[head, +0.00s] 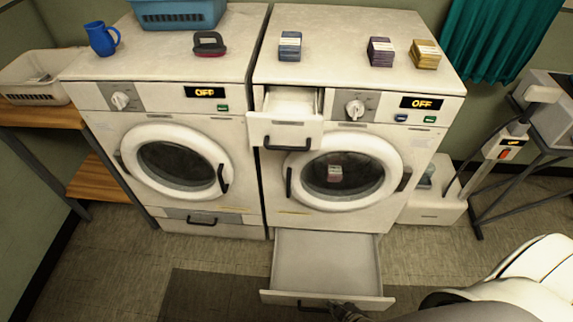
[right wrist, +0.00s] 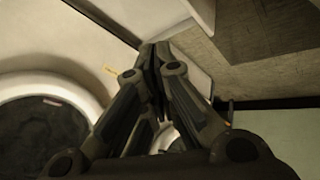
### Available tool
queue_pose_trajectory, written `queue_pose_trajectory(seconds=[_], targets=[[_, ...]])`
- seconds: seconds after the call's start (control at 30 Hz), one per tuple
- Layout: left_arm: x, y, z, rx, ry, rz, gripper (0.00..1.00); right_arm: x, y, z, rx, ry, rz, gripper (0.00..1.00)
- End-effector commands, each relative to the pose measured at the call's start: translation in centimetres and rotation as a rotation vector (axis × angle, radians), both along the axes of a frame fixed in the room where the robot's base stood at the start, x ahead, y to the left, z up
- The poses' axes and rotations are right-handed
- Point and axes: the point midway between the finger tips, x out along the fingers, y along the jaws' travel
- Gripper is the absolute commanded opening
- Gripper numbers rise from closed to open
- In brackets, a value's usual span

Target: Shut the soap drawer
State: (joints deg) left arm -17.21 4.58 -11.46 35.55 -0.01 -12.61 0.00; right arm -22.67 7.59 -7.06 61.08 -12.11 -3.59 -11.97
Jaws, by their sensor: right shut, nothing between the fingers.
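The soap drawer (head: 287,126) is at the upper left of the right washing machine (head: 330,115). It stands pulled out, with its dark handle (head: 287,146) facing me and its inside showing from above. My right gripper (head: 343,308) is low at the bottom edge of the head view, by the front of the open bottom drawer (head: 325,262), well below the soap drawer. In the right wrist view the gripper (right wrist: 154,55) has its fingers together and empty. I cannot tell whether it touches the bottom drawer. My left gripper is not in view.
The left washing machine (head: 165,165) has its round door shut. Both displays read OFF. Several small boxes (head: 380,51) stand on the right machine. A blue jug (head: 102,39) and blue basket (head: 178,12) stand on the left one. The bottom drawer juts over the floor.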

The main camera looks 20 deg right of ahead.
Motion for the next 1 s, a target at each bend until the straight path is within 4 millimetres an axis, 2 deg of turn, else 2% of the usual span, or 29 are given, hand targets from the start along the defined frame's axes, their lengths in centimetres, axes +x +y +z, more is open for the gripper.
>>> queue_pose_trajectory(seconds=[0.03,0.1,0.17,0.2,0.27,0.4,0.5,0.6,0.7,0.83,1.0], targets=[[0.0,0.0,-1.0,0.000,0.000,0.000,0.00,2.5,-0.2,1.5,-0.033,-0.086,0.055,0.00],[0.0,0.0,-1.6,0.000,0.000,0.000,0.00,5.7,-0.5,4.6,-0.090,-0.205,0.136,0.00],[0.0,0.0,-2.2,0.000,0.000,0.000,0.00,8.1,-0.6,7.5,-0.146,-0.306,0.204,0.00],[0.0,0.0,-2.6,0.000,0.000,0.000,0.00,9.6,-0.7,9.5,-0.186,-0.373,0.248,0.00],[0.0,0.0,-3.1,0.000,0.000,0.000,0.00,11.5,-0.6,12.8,-0.251,-0.473,0.314,0.00],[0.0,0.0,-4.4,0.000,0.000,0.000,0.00,14.7,0.0,21.1,-0.421,-0.703,0.460,0.00],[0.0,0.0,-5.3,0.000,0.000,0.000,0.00,15.9,0.9,27.2,-0.555,-0.860,0.557,0.00],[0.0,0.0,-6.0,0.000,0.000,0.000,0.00,16.1,2.0,32.6,-0.683,-0.992,0.637,0.00],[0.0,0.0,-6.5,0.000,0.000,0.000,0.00,15.7,3.0,36.6,-0.785,-1.093,0.695,0.00],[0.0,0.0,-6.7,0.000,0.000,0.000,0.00,15.3,3.9,39.8,-0.867,-1.167,0.735,0.00],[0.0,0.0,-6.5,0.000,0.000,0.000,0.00,15.6,4.3,41.0,-0.893,-1.191,0.748,0.00]])
